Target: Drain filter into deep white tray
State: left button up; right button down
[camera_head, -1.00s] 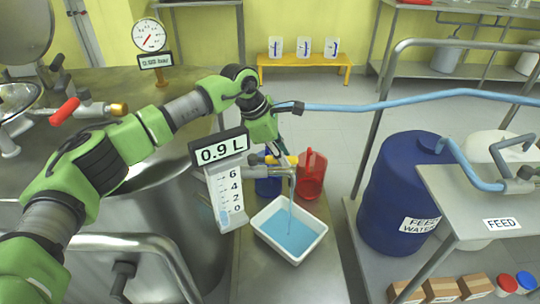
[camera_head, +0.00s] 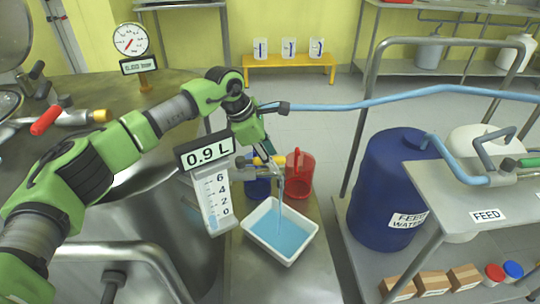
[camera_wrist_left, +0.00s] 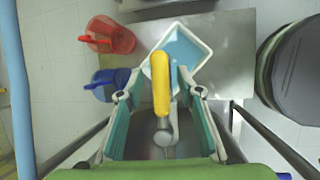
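The deep white tray (camera_head: 252,243) stands on the metal bench below the filter outlet and holds blue liquid. A thin blue stream (camera_head: 281,200) falls from the outlet into it. The outlet valve's yellow handle (camera_wrist_left: 161,82) lies between the fingers of my left gripper (camera_wrist_left: 160,95). The fingers are apart, with gaps on both sides of the handle. In the head view my left gripper (camera_head: 262,150) is just above the outlet. The level gauge (camera_head: 211,200) beside the metal vessel (camera_head: 165,225) has a display (camera_head: 204,150) reading 0.9 L. My right gripper is not in view.
A red jug (camera_head: 299,175) and a blue jug (camera_head: 256,187) stand behind the tray. A blue feed water drum (camera_head: 385,190) is at the right. A blue hose (camera_head: 380,100) crosses behind my left gripper. A pressure gauge (camera_head: 130,40) stands at the left back.

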pick_arm(q)
jog(key=v, duration=1.2)
